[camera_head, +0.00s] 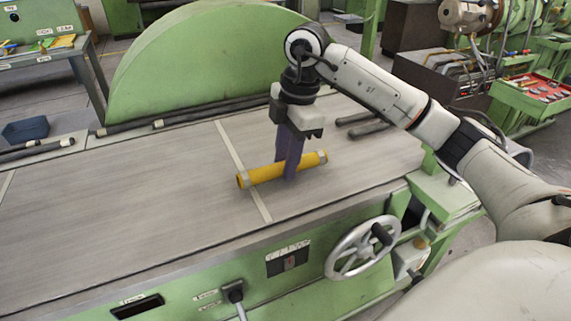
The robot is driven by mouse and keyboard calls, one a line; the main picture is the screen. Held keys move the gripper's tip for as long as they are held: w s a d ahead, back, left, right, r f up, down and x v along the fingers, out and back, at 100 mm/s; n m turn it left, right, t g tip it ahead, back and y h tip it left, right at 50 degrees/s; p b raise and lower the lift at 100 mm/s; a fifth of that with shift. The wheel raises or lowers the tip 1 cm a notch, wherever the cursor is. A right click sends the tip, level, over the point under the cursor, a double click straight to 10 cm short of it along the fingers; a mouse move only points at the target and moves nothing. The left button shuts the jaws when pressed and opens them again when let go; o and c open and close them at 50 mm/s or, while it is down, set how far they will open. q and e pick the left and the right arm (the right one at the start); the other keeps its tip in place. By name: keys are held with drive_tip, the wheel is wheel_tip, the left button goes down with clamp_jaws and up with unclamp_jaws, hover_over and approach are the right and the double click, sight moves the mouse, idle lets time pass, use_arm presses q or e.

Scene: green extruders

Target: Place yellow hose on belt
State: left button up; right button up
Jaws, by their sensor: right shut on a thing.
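The yellow hose (262,175) is a short tube with pale bands near its ends. It lies slantwise at the belt's surface, across a pale seam line. The belt (120,215) is a wide grey-brown flat surface on the green machine. My right gripper (289,172) points down from above and is shut on the hose, right of its middle. I cannot tell whether the hose rests on the belt or is just above it. My left gripper is not in view.
A silver handwheel (362,249) and a lever (234,292) are on the machine's front. A large green rounded guard (190,60) stands behind the belt. Dark rods (366,124) lie at the belt's right. The belt's left part is clear.

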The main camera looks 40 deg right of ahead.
drive_tip(key=shift+f, duration=0.7)
drive_tip(key=shift+f, duration=0.15)
drive_tip(key=o, duration=1.2)
drive_tip(key=shift+c, duration=0.2)
wheel_tip(320, 180, up, 12)
drive_tip(key=s+d+p, duration=0.1)
drive_tip(key=shift+s+d, duration=0.1)
